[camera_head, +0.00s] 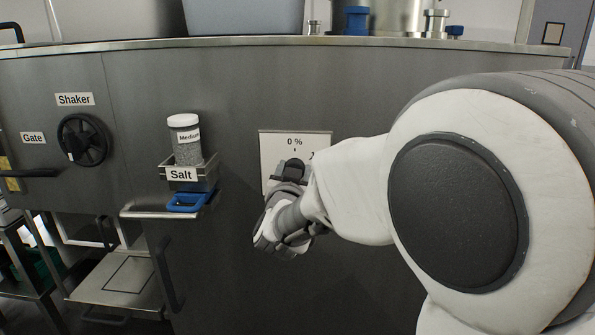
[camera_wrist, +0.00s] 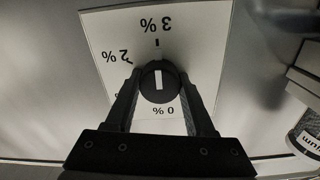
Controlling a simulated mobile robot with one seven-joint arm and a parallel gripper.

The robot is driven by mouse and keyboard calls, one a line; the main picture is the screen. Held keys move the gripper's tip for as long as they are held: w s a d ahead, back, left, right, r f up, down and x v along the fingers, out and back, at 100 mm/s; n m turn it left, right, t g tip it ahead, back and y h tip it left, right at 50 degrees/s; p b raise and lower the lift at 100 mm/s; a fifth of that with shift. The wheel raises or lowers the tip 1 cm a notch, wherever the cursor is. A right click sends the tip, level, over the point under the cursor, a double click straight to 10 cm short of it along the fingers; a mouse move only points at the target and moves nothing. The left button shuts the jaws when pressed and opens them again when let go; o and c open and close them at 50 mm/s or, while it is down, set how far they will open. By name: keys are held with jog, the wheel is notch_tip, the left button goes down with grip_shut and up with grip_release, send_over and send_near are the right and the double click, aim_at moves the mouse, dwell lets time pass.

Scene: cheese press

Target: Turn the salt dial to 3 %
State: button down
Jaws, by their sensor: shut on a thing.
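The salt dial is a round black knob with a white line (camera_wrist: 158,82) on a white scale plate (camera_wrist: 205,35). In the wrist view the plate appears upside down, with 3 % at the top, 2 % at the upper left and 0 % at the bottom. The white line lies along the 0 %–3 % direction; which end is the pointer I cannot tell for sure. My gripper (camera_wrist: 158,74) has a finger on each side of the knob and is shut on it. In the head view the plate (camera_head: 268,148) is partly hidden by my gripper (camera_head: 291,172) and arm; 0 % shows at its top.
Farther left is a black Shaker knob (camera_head: 84,140). The panel between bracket and plate is clear.

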jog(key=shift+c, duration=1.3)
grip_release()
jog(key=s+a+p, duration=0.1)
jog(key=s+p, duration=0.2)
jog(key=s, duration=1.4)
jog(key=shift+s, duration=0.2)
